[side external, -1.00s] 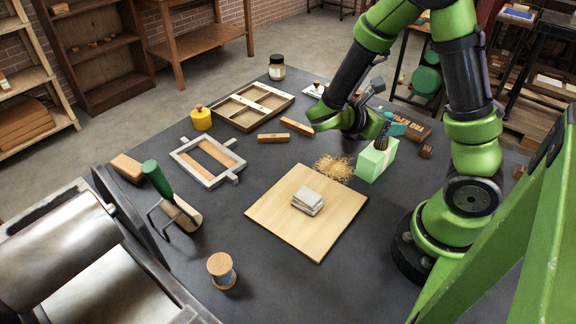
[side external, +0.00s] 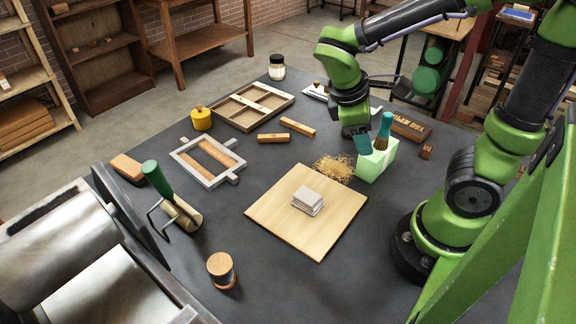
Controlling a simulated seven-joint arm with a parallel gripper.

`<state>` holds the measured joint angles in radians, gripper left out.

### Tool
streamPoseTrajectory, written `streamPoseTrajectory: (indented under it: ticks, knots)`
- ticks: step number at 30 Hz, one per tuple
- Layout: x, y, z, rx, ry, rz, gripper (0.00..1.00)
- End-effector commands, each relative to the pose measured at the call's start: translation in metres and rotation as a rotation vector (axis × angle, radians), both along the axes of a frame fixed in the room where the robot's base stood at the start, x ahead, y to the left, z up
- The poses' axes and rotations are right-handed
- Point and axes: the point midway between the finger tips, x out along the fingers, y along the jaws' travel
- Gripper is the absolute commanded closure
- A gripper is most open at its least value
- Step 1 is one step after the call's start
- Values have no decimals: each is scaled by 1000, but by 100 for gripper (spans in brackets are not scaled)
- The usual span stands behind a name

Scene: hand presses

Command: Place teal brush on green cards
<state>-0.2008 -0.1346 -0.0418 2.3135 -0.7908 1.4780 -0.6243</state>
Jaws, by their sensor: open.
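The teal brush (side external: 386,125) stands about upright, teal handle up and darker end down. Its lower end meets the top of a pale green block (side external: 377,162), which I take to be the green cards; single cards cannot be made out. Whether the brush rests on the block or just behind its edge is hard to tell. My gripper (side external: 363,145) points down just left of the brush, at the block's back left. It is open, with a small gap between it and the brush handle. Its fingertips are small and partly unclear.
A straw-coloured tuft (side external: 333,168) lies left of the block. A wooden board (side external: 275,213) with a pale stack (side external: 308,201) is in front. A lettered wooden block (side external: 411,129) lies to the right. Wooden bars (side external: 297,127) lie further left. The dark table is clear at the front right.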

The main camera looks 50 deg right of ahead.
Motion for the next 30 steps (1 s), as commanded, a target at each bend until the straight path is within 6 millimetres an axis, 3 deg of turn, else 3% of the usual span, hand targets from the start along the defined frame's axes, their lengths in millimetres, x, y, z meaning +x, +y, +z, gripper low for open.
streamPoseTrajectory:
  ticks: [1,6,12,16,30]
  knots:
    - [-1,10,8,95,-144,-109,44]
    - [9,45,39,404,-545,-469,44]
    - [18,63,76,649,-805,-738,44]
    - [20,66,84,704,-855,-796,44]
    - [20,66,85,707,-855,-798,44]
